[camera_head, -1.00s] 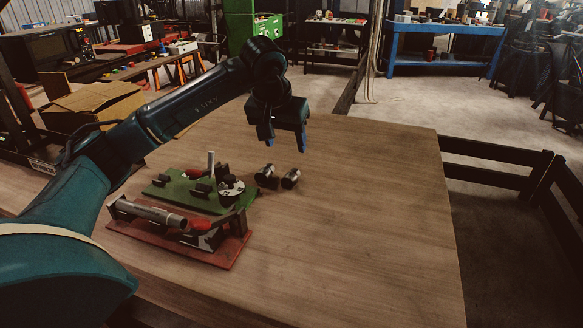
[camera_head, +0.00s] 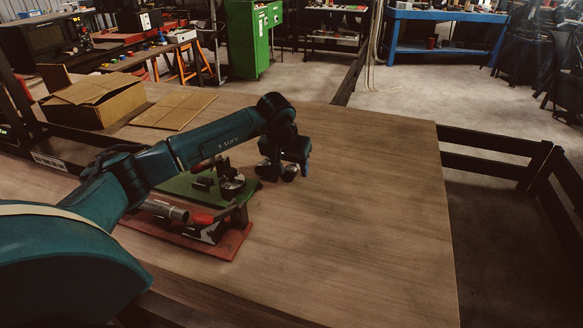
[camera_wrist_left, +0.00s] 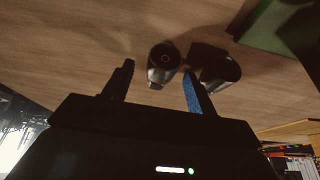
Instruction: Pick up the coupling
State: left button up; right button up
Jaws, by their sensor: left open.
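Two short dark metal couplings lie close together on the wooden table. In the head view the right one (camera_head: 290,174) sits between the fingers of my left gripper (camera_head: 289,170), and the other (camera_head: 265,172) is just to its left, partly hidden. In the left wrist view my left gripper (camera_wrist_left: 157,69) is open, its two fingers spread. One coupling (camera_wrist_left: 163,62) shows in the gap ahead of the fingertips, and the other (camera_wrist_left: 217,68) is just beyond the right finger. I cannot tell whether a finger touches either one. My right gripper is out of view.
A green fixture board (camera_head: 180,187) with clamps and a red board (camera_head: 232,243) with a metal tube (camera_head: 165,209) lie left of the couplings, partly behind my arm. Cardboard (camera_head: 100,98) is at the back left. The table's right side (camera_head: 370,200) is clear.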

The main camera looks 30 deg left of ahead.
pick_arm(q)
jog(key=shift+w+f, duration=0.1)
jog(key=shift+f, duration=0.15)
jog(key=shift+c, duration=0.6)
jog(key=shift+r, duration=0.1)
jog(key=c, duration=1)
